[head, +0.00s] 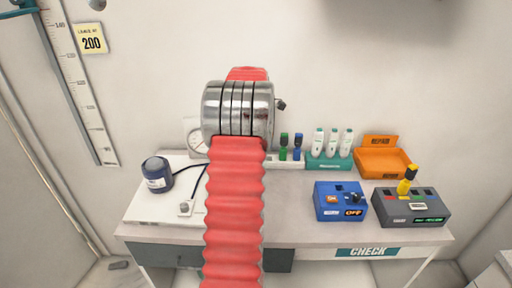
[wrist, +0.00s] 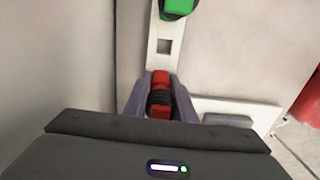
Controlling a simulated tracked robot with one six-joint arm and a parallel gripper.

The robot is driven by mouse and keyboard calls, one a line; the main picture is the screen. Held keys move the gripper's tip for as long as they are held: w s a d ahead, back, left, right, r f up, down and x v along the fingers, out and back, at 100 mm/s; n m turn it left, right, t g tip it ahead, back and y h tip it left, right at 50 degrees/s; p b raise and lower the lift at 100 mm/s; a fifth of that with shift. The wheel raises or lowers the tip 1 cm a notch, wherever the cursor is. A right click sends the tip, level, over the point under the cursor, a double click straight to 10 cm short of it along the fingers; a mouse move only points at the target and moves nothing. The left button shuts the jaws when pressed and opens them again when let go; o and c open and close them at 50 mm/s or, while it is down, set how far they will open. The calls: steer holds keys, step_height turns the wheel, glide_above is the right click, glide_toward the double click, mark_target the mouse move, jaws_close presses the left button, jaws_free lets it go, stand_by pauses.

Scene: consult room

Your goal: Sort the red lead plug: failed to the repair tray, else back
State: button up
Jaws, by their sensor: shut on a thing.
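The red lead plug (wrist: 160,98), with black rings, is between the fingers of my gripper (wrist: 161,80) in the wrist view, and the gripper is shut on it. It is at the white plug rack (wrist: 152,57); I cannot tell whether it is seated or just above. An empty square hole lies between it and a green plug. In the head view my arm hides the gripper and the red plug. The orange repair tray (head: 384,163) is at the back right and looks empty. A dark grey tester (head: 388,209) with a lit green display stands in front of it.
A yellow plug (head: 407,180) stands in the tester. A blue switch box (head: 327,210) reads OFF. Green (head: 284,142) and blue (head: 298,143) plugs stand in the rack beside white bottles (head: 332,144). A dark blue jar-like object (head: 157,174) is at the left.

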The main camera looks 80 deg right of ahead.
steer(key=o, duration=1.1)
steer(key=shift+r, duration=0.15)
step_height(320, 180, up, 13)
steer(key=shift+r, duration=0.2)
steer(key=shift+s, duration=0.1)
stand_by(0.9)
